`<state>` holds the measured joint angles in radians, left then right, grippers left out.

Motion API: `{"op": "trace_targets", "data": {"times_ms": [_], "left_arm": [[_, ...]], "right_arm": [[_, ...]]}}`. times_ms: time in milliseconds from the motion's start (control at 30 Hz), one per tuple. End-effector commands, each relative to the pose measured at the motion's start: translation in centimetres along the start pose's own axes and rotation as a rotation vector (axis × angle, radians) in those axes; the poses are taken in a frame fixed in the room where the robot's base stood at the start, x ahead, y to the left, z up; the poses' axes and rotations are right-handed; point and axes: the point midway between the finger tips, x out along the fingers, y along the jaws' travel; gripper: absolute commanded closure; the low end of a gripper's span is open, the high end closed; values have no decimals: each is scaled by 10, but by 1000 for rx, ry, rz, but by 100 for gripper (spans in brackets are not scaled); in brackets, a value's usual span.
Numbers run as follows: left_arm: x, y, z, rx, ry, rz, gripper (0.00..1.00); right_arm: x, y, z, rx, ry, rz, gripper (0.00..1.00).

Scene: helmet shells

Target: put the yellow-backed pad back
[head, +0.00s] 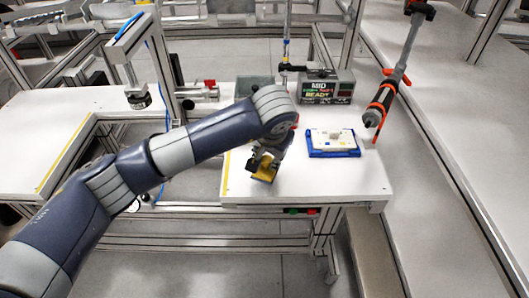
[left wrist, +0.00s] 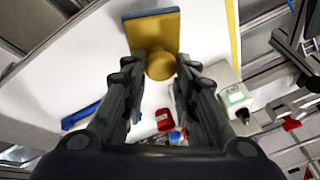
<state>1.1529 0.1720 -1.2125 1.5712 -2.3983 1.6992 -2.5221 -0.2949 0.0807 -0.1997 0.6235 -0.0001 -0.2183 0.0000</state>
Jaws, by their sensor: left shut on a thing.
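The yellow-backed pad (head: 264,172) is in my left gripper (head: 266,158), near the left front part of the white worktable (head: 345,185). In the left wrist view its flat yellow back (left wrist: 152,32) with a thin blue-grey edge shows beyond the fingertips. The fingers of my left gripper (left wrist: 156,68) are shut on its round yellow knob. I cannot tell whether the pad touches the table. My right gripper is not in view.
A blue tray (head: 318,154) holding a white piece lies right of the gripper. A display box (head: 327,88) reading "MID" and "READY" stands behind it. A tool with orange bands (head: 394,78) rises at the right. Table between gripper and tray is clear.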

Motion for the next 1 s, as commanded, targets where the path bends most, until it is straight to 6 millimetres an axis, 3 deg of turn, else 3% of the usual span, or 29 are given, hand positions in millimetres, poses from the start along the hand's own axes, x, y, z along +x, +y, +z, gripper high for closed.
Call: {"op": "trace_targets", "data": {"times_ms": [100,400,600,967,1000], "left_arm": [[14,-16,-14,-3,-1,0,100],[29,-32,-29,-1,-2,1,100],[55,-23,-19,1,1,3,100],[58,-24,-18,2,2,-1,100],[57,-24,-18,2,2,0,67]], "right_arm": [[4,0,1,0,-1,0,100],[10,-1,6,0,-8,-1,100],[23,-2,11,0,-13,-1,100],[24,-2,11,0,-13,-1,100],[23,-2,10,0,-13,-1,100]]}}
